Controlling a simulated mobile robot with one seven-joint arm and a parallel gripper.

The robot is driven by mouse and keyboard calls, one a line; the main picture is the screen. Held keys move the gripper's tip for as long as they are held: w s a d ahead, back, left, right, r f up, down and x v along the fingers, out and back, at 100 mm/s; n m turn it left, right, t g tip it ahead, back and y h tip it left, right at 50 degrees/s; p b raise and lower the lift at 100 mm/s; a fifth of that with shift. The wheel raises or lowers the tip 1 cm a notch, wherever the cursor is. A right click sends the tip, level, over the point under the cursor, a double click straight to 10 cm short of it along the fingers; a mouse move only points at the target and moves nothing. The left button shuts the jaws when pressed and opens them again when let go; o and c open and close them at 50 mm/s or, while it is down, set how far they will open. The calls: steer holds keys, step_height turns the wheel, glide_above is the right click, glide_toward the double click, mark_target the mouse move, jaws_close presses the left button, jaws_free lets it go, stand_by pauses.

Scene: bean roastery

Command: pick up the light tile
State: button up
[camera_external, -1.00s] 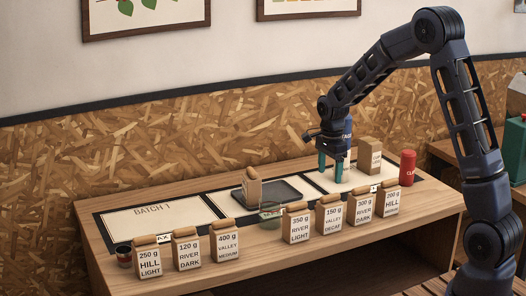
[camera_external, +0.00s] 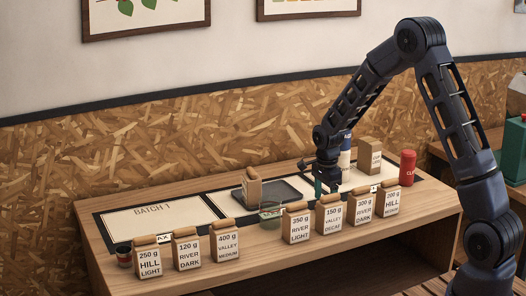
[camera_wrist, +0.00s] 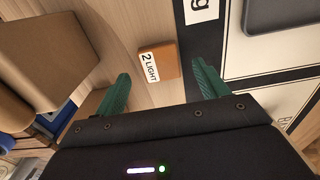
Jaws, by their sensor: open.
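The light tile (camera_wrist: 158,63) is a small orange-brown block with a white label reading "2 LIGHT". It lies flat on the wood in the wrist view, just beyond and between my fingertips. I cannot make it out in the external view, where the front bags and my gripper cover that area. My gripper (camera_wrist: 161,72) is open, with its two green fingers apart and nothing between them. In the external view my gripper (camera_external: 324,184) is low over the table, behind the "150 g Valley Decaf" bag (camera_external: 330,215).
Several labelled bags line the front edge, including the River Light bag (camera_external: 298,226). A dark tray (camera_external: 284,189) is on the mat's middle panel. A blue-and-white container (camera_external: 345,160) and a red container (camera_external: 407,168) stand behind and right. A cardboard bag (camera_wrist: 45,65) fills the wrist view's left.

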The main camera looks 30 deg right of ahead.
step_height(320, 180, down, 3)
steer(key=shift+r, duration=0.2)
steer(key=c, duration=1.1)
